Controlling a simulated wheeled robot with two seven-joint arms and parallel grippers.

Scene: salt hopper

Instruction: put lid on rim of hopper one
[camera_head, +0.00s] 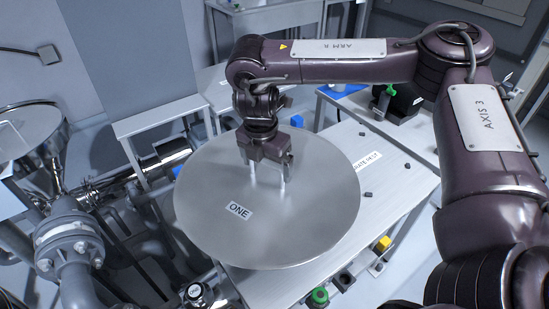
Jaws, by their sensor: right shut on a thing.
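A large round metal lid (315,215) with a label reading ONE lies flat in the middle of the view. My right gripper (268,180) is above its centre and shut on its handle, pointing down. The lid hides what is directly beneath it, so I cannot tell whether it touches anything below. A metal cone-shaped hopper (38,135) is partly in view at the far left, apart from the lid; its own label is not readable. My left gripper is not in view.
A light bench (400,180) with a partly hidden label and small dark bits extends right of the lid. Yellow (384,243) and green (319,296) knobs sit along its front. Flanged pipework (68,235) stands at left.

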